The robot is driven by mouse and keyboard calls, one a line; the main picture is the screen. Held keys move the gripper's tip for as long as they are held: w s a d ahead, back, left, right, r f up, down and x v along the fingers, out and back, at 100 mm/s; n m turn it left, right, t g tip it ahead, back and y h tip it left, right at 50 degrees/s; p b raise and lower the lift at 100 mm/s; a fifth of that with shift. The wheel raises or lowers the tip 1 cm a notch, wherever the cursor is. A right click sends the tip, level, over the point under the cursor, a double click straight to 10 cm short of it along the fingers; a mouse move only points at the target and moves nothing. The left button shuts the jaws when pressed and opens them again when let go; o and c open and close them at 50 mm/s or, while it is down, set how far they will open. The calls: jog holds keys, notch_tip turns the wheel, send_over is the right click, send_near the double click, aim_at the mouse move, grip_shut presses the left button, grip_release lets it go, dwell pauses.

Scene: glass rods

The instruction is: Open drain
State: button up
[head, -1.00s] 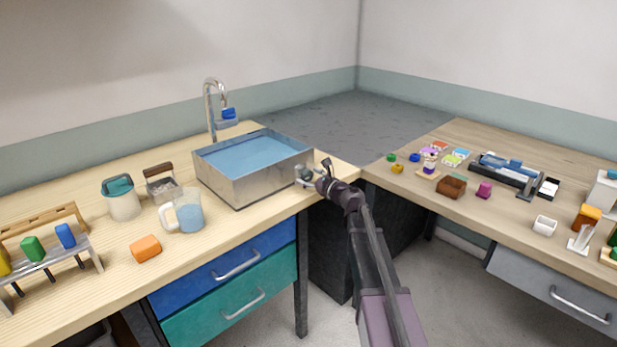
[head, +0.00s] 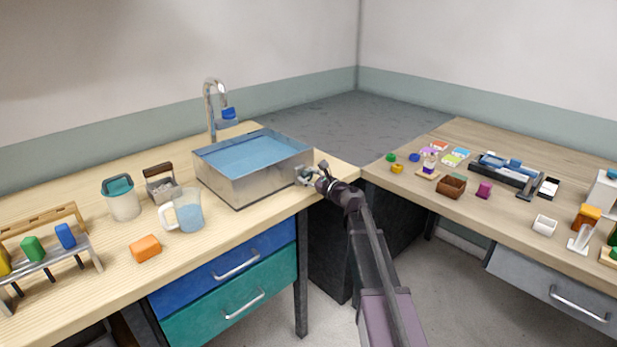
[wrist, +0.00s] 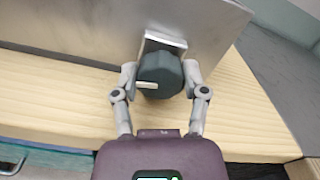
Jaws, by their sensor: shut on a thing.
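A metal basin (head: 266,182) full of blue water stands on the left wooden counter. In the wrist view, a dark rounded drain knob (wrist: 161,75) with a pale pointer bar sits on a bracket on the basin's side wall (wrist: 90,30). The pointer lies about level and points left. My gripper (head: 306,175) is at the basin's right side. In the wrist view my gripper (wrist: 161,80) has one finger on each side of the knob and is shut on it. The drain outlet itself does not show clearly.
A tap (head: 210,105) stands behind the basin. A water jug (head: 184,212), a jar (head: 122,200) and an orange block (head: 145,248) are left of it. The right counter (head: 505,215) holds many small items. Counter near my gripper is clear.

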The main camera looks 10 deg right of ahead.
jog(key=n, duration=0.4)
jog(key=shift+a, duration=0.1)
jog(key=n, duration=0.3)
jog(key=shift+n, duration=0.4)
jog(key=n, duration=0.4)
jog(key=shift+f+n, duration=0.1)
jog(key=shift+n, duration=2.1)
jog(key=o, duration=1.2)
jog(key=shift+c, duration=0.2)
jog(key=shift+m, duration=0.4)
